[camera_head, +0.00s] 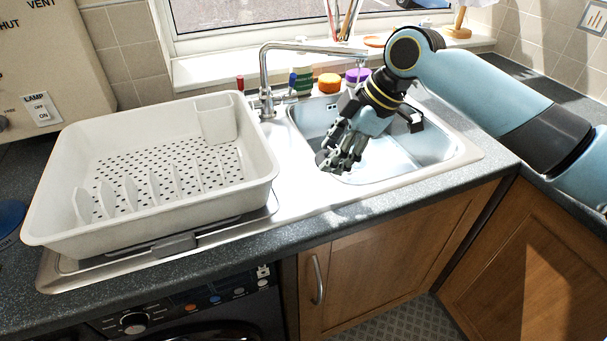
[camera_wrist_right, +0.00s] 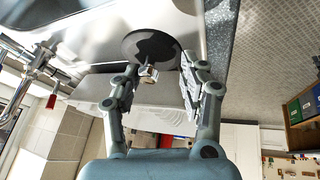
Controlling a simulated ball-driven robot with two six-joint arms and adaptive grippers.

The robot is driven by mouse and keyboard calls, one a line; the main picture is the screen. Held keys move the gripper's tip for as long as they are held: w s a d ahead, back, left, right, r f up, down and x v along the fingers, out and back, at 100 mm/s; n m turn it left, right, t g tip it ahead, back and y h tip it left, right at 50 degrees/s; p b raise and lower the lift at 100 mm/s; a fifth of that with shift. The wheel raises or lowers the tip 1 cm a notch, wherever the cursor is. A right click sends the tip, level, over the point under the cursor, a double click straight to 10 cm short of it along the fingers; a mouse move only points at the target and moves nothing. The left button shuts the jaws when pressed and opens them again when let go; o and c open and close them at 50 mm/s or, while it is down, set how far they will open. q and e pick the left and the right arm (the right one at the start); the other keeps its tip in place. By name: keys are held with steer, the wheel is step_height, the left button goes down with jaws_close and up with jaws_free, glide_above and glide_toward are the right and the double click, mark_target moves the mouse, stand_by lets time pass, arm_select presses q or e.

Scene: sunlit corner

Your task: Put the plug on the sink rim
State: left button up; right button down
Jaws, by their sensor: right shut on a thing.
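The sink (camera_head: 400,150) is a steel basin set in the worktop, with a pale rim (camera_head: 472,154) around it. My right gripper (camera_head: 340,156) reaches in from the right over the basin, its fingers pointing down and left near the front left of the sink. It is shut on the plug, a dark round disc (camera_head: 323,158) just beyond its fingertips. In the right wrist view the plug (camera_wrist_right: 150,45) shows as a dark disc with a small pale fitting between the fingertips (camera_wrist_right: 160,74). Contact between plug and rim cannot be told. My left gripper is not in view.
A white dish rack (camera_head: 160,220) stands on the drainer left of the sink. The tap (camera_head: 265,85) rises behind the basin, with colourful pots (camera_head: 329,83) beside it. Cupboards (camera_head: 370,270) lie below the worktop. The steel strip between rack and basin is clear.

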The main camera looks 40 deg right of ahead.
steer(key=w+a+f, duration=0.2)
steer(key=w+a, duration=0.1)
steer(key=shift+w+a+f, duration=0.2)
steer(key=shift+a+f, duration=0.1)
steer(key=shift+f, duration=0.1)
steer(key=shift+w+a+f+p, duration=0.15)
steer(key=shift+p, duration=0.15)
step_height(320, 180, down, 3)
steer(key=shift+f+p, duration=0.15)
steer(key=shift+p, duration=0.15)
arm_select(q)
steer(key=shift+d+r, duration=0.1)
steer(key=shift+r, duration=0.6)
arm_select(e)
steer(key=shift+f, duration=0.4)
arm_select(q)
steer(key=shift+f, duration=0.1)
arm_select(e)
steer(key=shift+f, duration=0.15)
steer(key=c, duration=0.7)
jaws_free()
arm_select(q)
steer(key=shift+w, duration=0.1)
